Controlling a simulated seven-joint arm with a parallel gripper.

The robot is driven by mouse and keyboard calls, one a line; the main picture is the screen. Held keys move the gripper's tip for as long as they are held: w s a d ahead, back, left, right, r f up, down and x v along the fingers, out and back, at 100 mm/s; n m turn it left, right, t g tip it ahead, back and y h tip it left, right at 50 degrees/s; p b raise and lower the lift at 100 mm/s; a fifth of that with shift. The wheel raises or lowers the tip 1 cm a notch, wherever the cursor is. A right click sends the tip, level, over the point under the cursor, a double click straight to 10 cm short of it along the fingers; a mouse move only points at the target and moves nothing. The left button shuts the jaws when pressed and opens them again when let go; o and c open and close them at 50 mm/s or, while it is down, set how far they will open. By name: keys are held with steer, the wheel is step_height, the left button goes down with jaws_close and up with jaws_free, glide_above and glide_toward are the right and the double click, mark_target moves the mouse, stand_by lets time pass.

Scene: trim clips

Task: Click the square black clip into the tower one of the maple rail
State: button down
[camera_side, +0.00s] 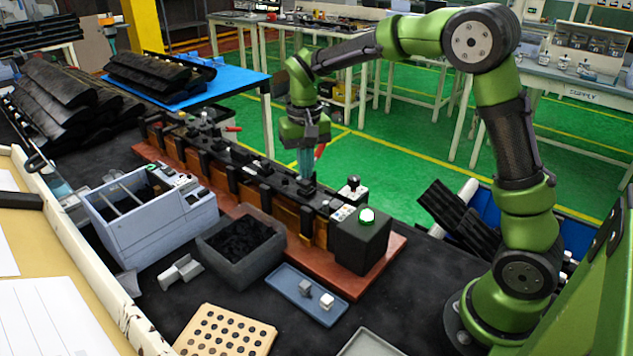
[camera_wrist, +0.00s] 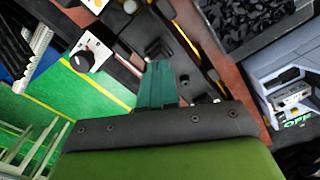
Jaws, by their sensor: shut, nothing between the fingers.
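A long rail assembly (camera_side: 255,185) with a black top and wood-brown sides runs diagonally on a reddish-brown base (camera_side: 385,255). Several black towers stand along it. My gripper (camera_side: 306,176) points down over the near right part of the rail, its teal fingers together and empty. In the wrist view the shut fingers (camera_wrist: 157,68) end beside a small black blocky piece (camera_wrist: 155,47) on the rail. It may be the square black clip; its seating and any contact with the fingers cannot be told. I cannot tell which tower is tower one.
A grey bin of black pieces (camera_side: 208,243) stands in front of the rail. A black box with a green lamp (camera_side: 362,240) stands at the rail's right end. A grey-blue container (camera_side: 160,235) stands left.

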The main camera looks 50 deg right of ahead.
steer(key=shift+f, duration=0.75)
stand_by(0.7)
steer(key=shift+r, duration=3.55)
steer(key=shift+w, duration=0.15)
steer(key=s+a+r+n+t+y, duration=0.1)
steer(key=s+a+t, duration=0.1)
steer(key=s, duration=0.8)
steer(key=s+a+r+n+t+y, duration=0.1)
steer(key=s+t, duration=0.4)
steer(key=s, duration=0.5)
steer(key=shift+s+a+r, duration=0.2)
steer(key=shift+a+r, duration=0.1)
steer(key=shift+a, duration=0.6)
